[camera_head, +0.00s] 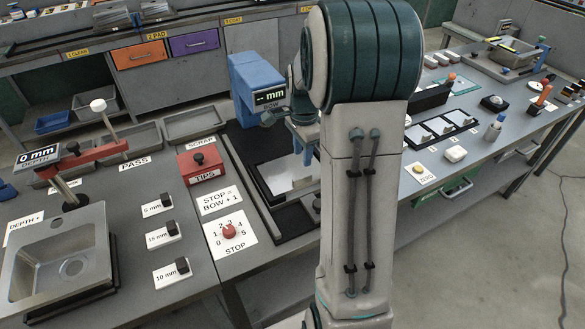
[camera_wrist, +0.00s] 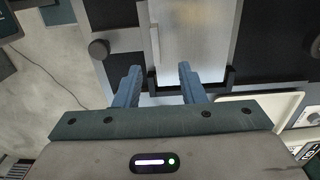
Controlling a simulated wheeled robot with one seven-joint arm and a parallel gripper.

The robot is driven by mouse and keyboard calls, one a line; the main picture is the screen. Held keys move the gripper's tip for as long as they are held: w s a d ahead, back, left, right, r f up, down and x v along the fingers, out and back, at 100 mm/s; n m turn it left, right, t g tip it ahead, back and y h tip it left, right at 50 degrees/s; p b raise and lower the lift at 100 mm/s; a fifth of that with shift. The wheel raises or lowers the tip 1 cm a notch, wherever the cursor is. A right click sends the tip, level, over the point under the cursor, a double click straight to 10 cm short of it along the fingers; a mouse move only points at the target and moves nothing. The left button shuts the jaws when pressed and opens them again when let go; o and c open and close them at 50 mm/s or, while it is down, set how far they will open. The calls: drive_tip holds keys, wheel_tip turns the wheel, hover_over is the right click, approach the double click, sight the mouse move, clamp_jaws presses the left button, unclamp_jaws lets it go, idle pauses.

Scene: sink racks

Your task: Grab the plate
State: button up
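A flat silver plate (camera_head: 288,176) lies in a black fixture (camera_head: 262,183) under the blue gauge in the head view. In the wrist view the brushed plate (camera_wrist: 197,42) lies ahead of the fingers, with a pale strip along its left side and black brackets near its lower corners. My gripper (camera_wrist: 158,68) is open, its two blue fingers apart with nothing seen between them. It points towards the near edge of the plate; whether it touches is unclear.
The blue gauge (camera_head: 257,84), reading "-- mm", stands close behind the fixture. A red TIPS box (camera_head: 201,163) and a STOP dial (camera_head: 229,231) are to its left. A metal sink (camera_head: 62,262) stands far left. Black trays (camera_head: 441,128) lie right of my arm.

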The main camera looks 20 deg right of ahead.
sight(302, 173)
drive_tip(key=f, duration=0.2)
drive_tip(key=f+p, duration=0.1)
drive_tip(key=f, duration=0.4)
drive_tip(key=shift+s+a+f+p, duration=0.1)
drive_tip(key=shift+s+p, duration=0.2)
clamp_jaws()
